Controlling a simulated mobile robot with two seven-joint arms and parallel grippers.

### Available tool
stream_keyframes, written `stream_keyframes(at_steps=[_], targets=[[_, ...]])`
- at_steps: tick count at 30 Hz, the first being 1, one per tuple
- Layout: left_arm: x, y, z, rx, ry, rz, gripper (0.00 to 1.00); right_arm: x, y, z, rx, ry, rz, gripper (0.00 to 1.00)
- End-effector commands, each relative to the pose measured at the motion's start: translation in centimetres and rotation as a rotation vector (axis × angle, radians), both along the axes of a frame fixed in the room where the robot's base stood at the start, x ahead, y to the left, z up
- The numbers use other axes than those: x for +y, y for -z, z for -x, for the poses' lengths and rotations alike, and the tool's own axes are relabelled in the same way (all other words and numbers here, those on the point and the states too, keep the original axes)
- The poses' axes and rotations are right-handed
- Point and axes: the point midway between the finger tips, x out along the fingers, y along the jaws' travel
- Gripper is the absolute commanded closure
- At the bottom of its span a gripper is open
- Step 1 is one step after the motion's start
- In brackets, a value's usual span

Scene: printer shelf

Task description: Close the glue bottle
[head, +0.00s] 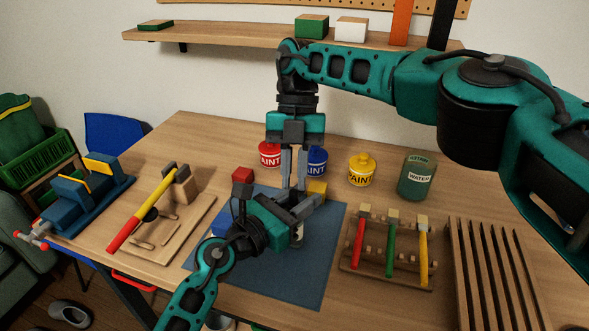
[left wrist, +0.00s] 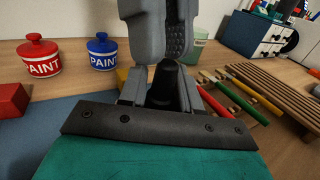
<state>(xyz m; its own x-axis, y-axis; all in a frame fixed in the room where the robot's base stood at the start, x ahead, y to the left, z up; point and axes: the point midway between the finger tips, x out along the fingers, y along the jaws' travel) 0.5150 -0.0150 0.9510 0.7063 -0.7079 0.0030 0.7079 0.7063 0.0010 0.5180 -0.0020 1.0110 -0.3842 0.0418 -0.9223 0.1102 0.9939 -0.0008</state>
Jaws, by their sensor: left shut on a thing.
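My left gripper (head: 302,208) is shut on the glue bottle (head: 298,237), whose pale body shows in part below the fingers, over the blue mat (head: 318,270). In the left wrist view a dark, tapered top (left wrist: 165,84) stands between my left fingers. My right gripper (head: 294,185) points straight down from above, its fingertips right over that top. Its two grey fingers (left wrist: 158,50) also show in the left wrist view, close together. Whether they hold a cap is hidden. Most of the bottle is hidden by my left gripper.
Red (head: 269,155), blue (head: 317,161) and yellow (head: 361,170) paint cans and a green water can (head: 416,178) stand behind. Red (head: 243,174), yellow (head: 317,189) and blue (head: 222,223) blocks lie nearby. A tool rack (head: 388,273) and slatted board (head: 495,275) are at right.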

Motion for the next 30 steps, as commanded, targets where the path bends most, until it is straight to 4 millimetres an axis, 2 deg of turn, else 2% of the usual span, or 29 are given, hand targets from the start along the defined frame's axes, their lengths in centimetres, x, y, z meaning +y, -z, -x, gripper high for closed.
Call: stream_keyframes(at_steps=[1, 5, 9, 15, 24, 30], targets=[[0.1, 0.7, 0.1, 0.010, 0.000, -0.008, 1.00, 0.0, 0.0, 0.0, 0.000, 0.000, 0.000, 0.83], [0.1, 0.7, 0.1, 0.011, -0.001, -0.009, 1.00, 0.0, -0.3, -0.2, -0.001, 0.001, 0.000, 0.83], [0.1, 0.7, 0.1, 0.011, -0.001, -0.009, 1.00, 0.0, -2.1, -0.9, -0.003, 0.003, -0.002, 0.83], [0.1, 0.7, 0.1, 0.011, -0.001, -0.009, 1.00, -0.1, -3.5, -1.5, -0.002, 0.002, 0.001, 0.83], [0.2, 0.7, 0.0, 0.010, -0.001, -0.010, 1.00, -0.2, -3.7, -1.5, 0.000, 0.000, 0.000, 0.83], [0.2, 0.7, 0.0, 0.010, -0.001, -0.010, 1.00, -0.2, -3.7, -1.5, 0.000, 0.000, 0.000, 0.65]])
